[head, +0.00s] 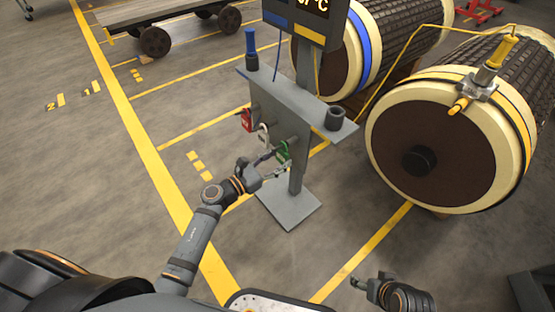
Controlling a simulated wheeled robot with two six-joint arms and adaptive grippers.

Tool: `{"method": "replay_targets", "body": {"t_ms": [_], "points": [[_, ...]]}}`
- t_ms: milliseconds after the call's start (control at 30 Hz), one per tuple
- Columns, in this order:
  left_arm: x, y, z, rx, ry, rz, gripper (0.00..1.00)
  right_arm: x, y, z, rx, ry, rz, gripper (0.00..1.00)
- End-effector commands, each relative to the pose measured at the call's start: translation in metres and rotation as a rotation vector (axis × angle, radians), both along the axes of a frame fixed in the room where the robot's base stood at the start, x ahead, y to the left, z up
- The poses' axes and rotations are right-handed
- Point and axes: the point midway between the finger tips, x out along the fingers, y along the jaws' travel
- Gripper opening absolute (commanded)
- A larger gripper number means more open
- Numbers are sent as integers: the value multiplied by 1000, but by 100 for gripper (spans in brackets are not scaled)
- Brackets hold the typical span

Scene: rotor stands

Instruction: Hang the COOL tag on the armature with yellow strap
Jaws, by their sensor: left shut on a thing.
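The armature with the yellow strap (460,180) lies on its side at the right, its brown end face and cream rim toward me. A yellow-handled probe in a metal clamp (480,88) sits on its upper rim. A grey stand (290,207) left of it carries a red tag (246,120), a pale tag (264,136) and a green tag (284,150). My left gripper (278,164) is at the green tag and shut on it. Lettering on the tags is too small to read. My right gripper (361,284) is low at the right, its jaws unclear.
A second armature with a blue strap (361,40) lies behind the stand. The stand has a display (308,18), a blue-handled probe (251,48) and an empty dark holder (334,118). A flat cart (150,14) is at the back left.

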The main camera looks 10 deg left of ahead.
Motion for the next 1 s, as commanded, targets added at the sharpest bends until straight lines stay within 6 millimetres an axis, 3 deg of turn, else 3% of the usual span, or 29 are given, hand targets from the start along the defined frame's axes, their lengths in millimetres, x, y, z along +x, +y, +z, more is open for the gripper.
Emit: {"method": "replay_targets", "body": {"t_ms": [67,633,1000], "points": [[0,0,0,0,0,0,15,0,0,0,0,-1,0,58],[0,0,4,0,0,0,15,0,0,3,0,-2,0,58],[-23,18,10,3,1,0,15,0,0,4,0,-1,0,58]]}}
